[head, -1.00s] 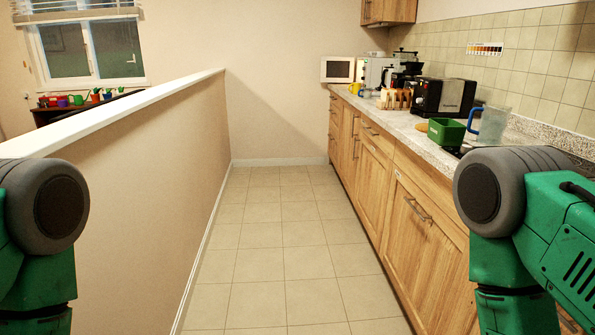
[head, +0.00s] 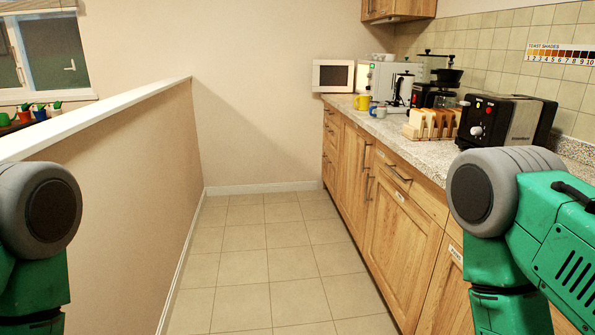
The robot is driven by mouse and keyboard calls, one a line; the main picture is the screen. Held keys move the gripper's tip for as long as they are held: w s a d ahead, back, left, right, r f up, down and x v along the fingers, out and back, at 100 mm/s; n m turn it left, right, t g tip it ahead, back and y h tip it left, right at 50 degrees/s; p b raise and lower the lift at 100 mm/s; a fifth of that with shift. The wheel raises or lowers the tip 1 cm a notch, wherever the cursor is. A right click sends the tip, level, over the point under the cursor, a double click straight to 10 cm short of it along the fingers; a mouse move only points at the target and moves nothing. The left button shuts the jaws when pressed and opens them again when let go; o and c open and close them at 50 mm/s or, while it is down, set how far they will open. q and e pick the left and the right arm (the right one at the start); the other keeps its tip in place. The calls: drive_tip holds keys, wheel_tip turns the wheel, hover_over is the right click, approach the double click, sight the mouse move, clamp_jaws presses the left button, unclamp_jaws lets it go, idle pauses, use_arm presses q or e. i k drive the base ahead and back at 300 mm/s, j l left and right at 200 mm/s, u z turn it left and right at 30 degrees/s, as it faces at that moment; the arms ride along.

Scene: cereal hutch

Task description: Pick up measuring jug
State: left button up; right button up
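The measuring jug does not show in the head view now. A clear jug with a blue handle shows only in the earlier frame, on the counter at the right. That stretch of counter is now behind my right arm or outside the picture. Both of my arms show as green links with grey joints at the lower left and lower right. Neither gripper is in view.
The worktop (head: 424,152) along the right holds a black toaster (head: 480,120), a toast rack (head: 412,131), a yellow mug (head: 361,102), a small blue-handled cup (head: 380,112) and a microwave (head: 333,76). A half wall (head: 120,190) runs along the left. The tiled floor (head: 265,260) between is clear.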

sight(381, 109)
drive_tip(key=i+j+z, duration=0.1)
drive_tip(key=i+z, duration=0.2)
drive_tip(key=i, duration=0.15)
drive_tip(key=i+j+z, duration=0.3)
drive_tip(key=i, duration=0.15)
drive_tip(key=i+j+z, duration=0.3)
drive_tip(key=i, duration=0.15)
drive_tip(key=i+j+z, duration=0.2)
drive_tip(key=i+j, duration=0.15)
drive_tip(key=i+j+z, duration=0.4)
drive_tip(key=i+j, duration=0.15)
drive_tip(key=j, duration=0.35)
